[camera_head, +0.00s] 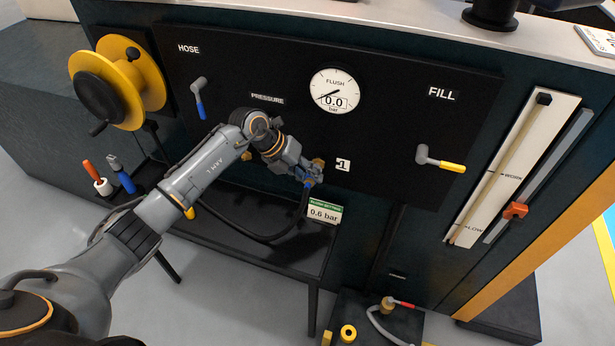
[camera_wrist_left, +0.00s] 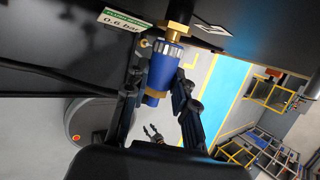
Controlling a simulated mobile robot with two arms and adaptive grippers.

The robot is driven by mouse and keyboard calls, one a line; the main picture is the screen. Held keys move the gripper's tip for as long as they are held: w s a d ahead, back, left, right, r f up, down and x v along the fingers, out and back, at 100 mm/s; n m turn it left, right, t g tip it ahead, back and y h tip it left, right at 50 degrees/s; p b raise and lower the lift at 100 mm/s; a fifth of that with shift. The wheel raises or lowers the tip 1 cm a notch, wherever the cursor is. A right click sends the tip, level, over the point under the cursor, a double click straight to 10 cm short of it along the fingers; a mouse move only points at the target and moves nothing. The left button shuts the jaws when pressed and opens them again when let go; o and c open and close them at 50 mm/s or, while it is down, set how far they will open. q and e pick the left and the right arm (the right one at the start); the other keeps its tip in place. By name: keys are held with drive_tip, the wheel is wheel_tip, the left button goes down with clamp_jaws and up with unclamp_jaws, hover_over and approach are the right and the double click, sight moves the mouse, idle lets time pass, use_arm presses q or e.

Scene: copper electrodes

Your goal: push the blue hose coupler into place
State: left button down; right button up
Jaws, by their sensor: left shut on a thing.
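The blue hose coupler (camera_wrist_left: 161,68) sits between the fingers of my left gripper (camera_wrist_left: 160,95), which is shut on it. In the head view my left gripper (camera_head: 308,176) is at the black panel, just left of the "1" label, and mostly covers the coupler. The brass fitting (camera_wrist_left: 176,33) on the panel meets the coupler's ringed end in the wrist view. They look in line; I cannot tell how deep they engage. The black hose (camera_head: 262,238) hangs below the gripper. Small dark fingers, perhaps my right gripper (camera_wrist_left: 154,133), show far below in the wrist view.
The 0.6 bar sign (camera_head: 323,211) is just below the gripper. The flush gauge (camera_head: 334,92) reads 0.0. A blue-handled hose valve (camera_head: 199,98), a yellow-handled fill valve (camera_head: 440,160) and a yellow reel (camera_head: 118,80) stand out from the panel. A dark shelf (camera_head: 262,258) lies below.

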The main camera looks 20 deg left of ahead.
use_arm(q)
drive_tip(key=shift+w+b, duration=0.35)
drive_tip(key=shift+w, duration=0.2)
drive_tip(key=c, duration=1)
unclamp_jaws()
drive_tip(key=shift+o, duration=0.4)
drive_tip(key=o, duration=0.4)
drive_tip(key=shift+r, duration=0.1)
drive_tip(key=p+v, duration=0.4)
drive_tip(key=v, duration=0.2)
